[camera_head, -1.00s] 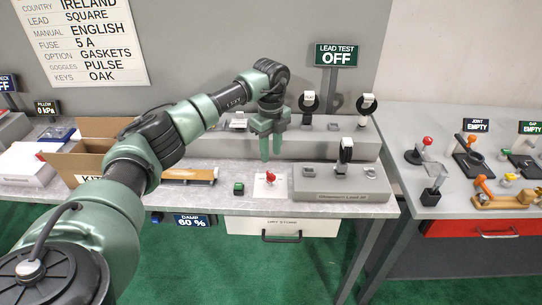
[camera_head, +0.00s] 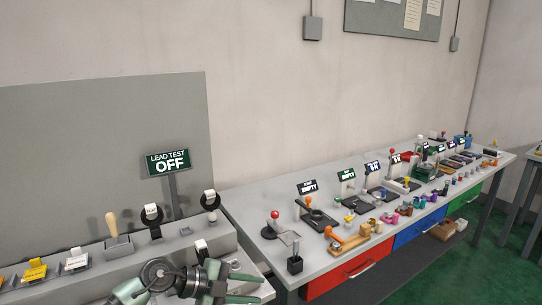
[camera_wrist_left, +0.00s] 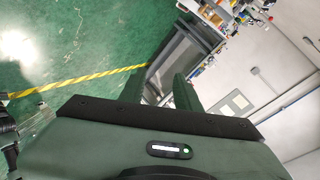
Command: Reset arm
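My left gripper (camera_head: 248,288) is at the bottom of the head view, its two green fingers pointing right with a gap between them. It is beside the front right end of the grey stepped stand (camera_head: 130,262), and nothing shows between the fingers. In the left wrist view the gripper (camera_wrist_left: 160,88) also shows both fingers apart and empty, with green floor and a tilted view of the room beyond. Most of my left arm is below the picture. My right gripper is not in view.
The LEAD TEST sign (camera_head: 168,162) reads OFF behind the stand. A wooden-handled tool (camera_head: 116,235) and labelled holders stand on it. To the right, a long bench (camera_head: 330,262) carries red- and orange-knobbed fixtures, small coloured parts and signs. Green floor (camera_head: 440,280) is open at lower right.

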